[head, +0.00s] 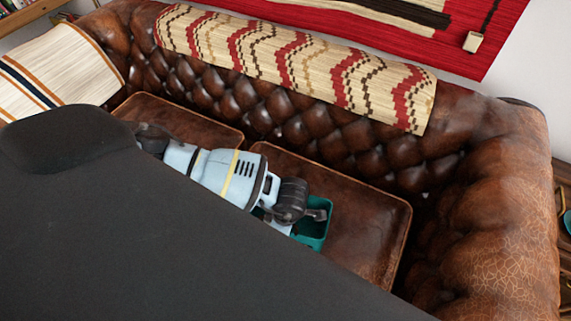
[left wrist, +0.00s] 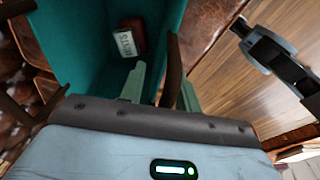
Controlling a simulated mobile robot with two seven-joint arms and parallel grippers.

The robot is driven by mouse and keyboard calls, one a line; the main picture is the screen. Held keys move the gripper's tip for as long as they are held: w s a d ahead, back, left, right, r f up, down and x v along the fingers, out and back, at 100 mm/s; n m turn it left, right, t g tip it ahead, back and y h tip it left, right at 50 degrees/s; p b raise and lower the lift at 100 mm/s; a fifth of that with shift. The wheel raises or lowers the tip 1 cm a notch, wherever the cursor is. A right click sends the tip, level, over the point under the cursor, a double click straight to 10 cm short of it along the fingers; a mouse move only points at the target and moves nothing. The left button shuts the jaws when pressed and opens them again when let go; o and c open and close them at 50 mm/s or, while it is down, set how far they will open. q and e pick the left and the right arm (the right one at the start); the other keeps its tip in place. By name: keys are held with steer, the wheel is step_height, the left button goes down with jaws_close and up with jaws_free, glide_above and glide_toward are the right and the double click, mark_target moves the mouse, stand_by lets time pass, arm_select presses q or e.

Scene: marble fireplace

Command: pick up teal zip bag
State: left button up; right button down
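The teal zip bag (head: 316,232) sits on the sofa's right seat cushion in the head view, partly hidden by my left arm. In the left wrist view the bag (left wrist: 75,45) is open at the top and fills the upper left. A small red and white item (left wrist: 130,40) with lettering lies inside it. My left gripper (head: 318,213) is at the bag's upper edge. In the left wrist view its fingers (left wrist: 160,90) are apart, with a brown strap (left wrist: 172,68) between them, nearer the right finger.
The brown leather sofa (head: 365,210) has a tufted back and a thick right armrest (head: 510,210). A patterned blanket (head: 300,65) hangs over the backrest. Wooden floor (left wrist: 220,65) shows beside the bag in the left wrist view.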

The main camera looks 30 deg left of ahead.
arm_select(q)
jaws_close()
steer(key=shift+w+r, duration=0.1)
steer(key=shift+r, duration=0.1)
stand_by(0.4)
